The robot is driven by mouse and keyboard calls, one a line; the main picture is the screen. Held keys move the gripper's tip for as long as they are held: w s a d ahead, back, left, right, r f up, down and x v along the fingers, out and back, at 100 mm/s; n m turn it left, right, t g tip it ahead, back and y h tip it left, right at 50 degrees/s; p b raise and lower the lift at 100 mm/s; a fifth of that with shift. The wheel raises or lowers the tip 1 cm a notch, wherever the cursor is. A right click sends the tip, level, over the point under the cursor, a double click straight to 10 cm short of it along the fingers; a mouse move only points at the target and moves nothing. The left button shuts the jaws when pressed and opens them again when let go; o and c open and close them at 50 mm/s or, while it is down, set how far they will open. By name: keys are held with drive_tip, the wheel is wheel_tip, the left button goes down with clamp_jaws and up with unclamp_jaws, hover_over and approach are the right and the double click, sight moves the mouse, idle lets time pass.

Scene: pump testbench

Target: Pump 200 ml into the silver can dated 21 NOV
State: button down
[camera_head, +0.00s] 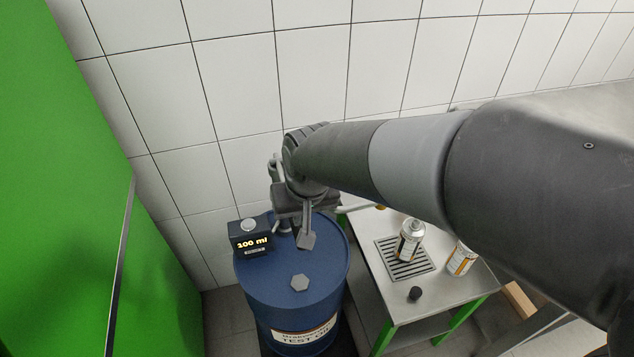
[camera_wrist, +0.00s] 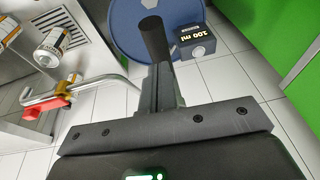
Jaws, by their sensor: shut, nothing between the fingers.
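A blue drum (camera_head: 265,285) labelled test oil carries a small black display box (camera_head: 250,245) with a grey button (camera_head: 248,226) on top. A silver can (camera_head: 409,243) stands on a grate on the steel table. A second can (camera_head: 460,259) stands to its right. Their dates are not legible. My gripper (camera_head: 307,241) is shut and empty above the drum; its fingers (camera_wrist: 154,30) also show in the wrist view.
A metal pipe (camera_wrist: 105,78) and red-handled valve (camera_wrist: 45,108) show in the wrist view. A green cabinet (camera_head: 90,200) stands left; a tiled wall is behind.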

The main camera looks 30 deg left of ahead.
drive_tip(key=shift+s+f, duration=0.1)
drive_tip(key=shift+f, duration=0.2)
wheel_tip(320, 180, down, 15)
drive_tip(key=shift+d+r, duration=0.15)
idle(0.6)
idle(0.5)
drive_tip(key=s+d+r, duration=0.5)
drive_tip(key=d+r, duration=0.2)
drive_tip(key=r, duration=0.4)
drive_tip(key=shift+r, duration=0.15)
idle(0.9)
